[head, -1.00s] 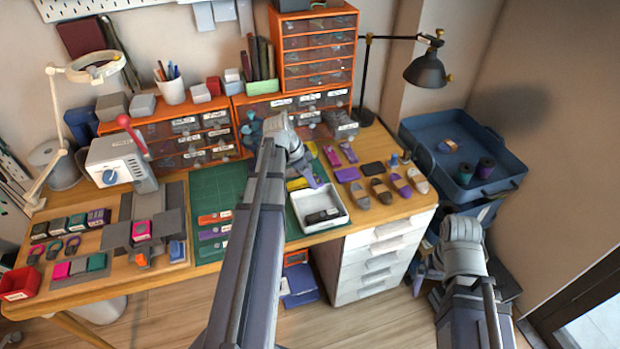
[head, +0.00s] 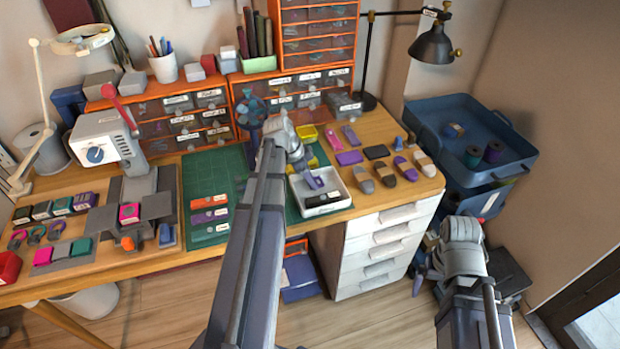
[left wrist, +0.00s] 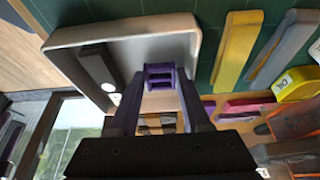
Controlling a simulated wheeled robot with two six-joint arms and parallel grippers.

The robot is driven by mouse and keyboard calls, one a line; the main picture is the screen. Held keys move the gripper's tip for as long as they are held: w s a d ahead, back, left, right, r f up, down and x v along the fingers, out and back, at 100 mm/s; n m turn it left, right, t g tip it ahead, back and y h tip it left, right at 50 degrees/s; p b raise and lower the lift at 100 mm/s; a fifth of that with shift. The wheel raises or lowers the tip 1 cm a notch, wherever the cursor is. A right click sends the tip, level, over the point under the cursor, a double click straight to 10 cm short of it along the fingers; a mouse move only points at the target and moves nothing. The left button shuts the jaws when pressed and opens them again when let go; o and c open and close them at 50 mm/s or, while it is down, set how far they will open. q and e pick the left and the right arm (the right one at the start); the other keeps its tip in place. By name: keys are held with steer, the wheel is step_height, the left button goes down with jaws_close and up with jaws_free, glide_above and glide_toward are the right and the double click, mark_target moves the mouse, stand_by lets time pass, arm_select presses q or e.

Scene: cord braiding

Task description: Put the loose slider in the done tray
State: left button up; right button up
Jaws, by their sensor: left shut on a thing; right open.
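My left gripper (head: 314,181) is shut on a small purple slider (left wrist: 160,76), a slotted piece between its fingertips in the left wrist view. The gripper points down over the white done tray (head: 340,204), which also shows in the left wrist view (left wrist: 150,52). I cannot tell whether the slider touches the tray floor. A black piece with a white label (head: 323,199) lies in the tray; it also shows in the left wrist view (left wrist: 98,68). My right gripper (head: 419,280) is open, low beside the white drawers and off the table; its fingertips are small and partly hidden.
Several coloured pieces, including a purple one (head: 349,157), lie right of the tray. Labelled strips (head: 209,216) lie on the green mat (head: 200,175) to its left. Orange drawer units (head: 180,130) stand behind. A blue bin (head: 490,135) stands at the right.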

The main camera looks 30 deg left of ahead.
arm_select(q)
steer(key=shift+f+b, duration=0.3)
stand_by(0.4)
steer(key=o, duration=1.2)
steer(key=shift+r, duration=0.1)
steer(key=p+v, duration=0.7)
steer(key=shift+r, duration=0.3)
steer(key=shift+s+f, duration=0.15)
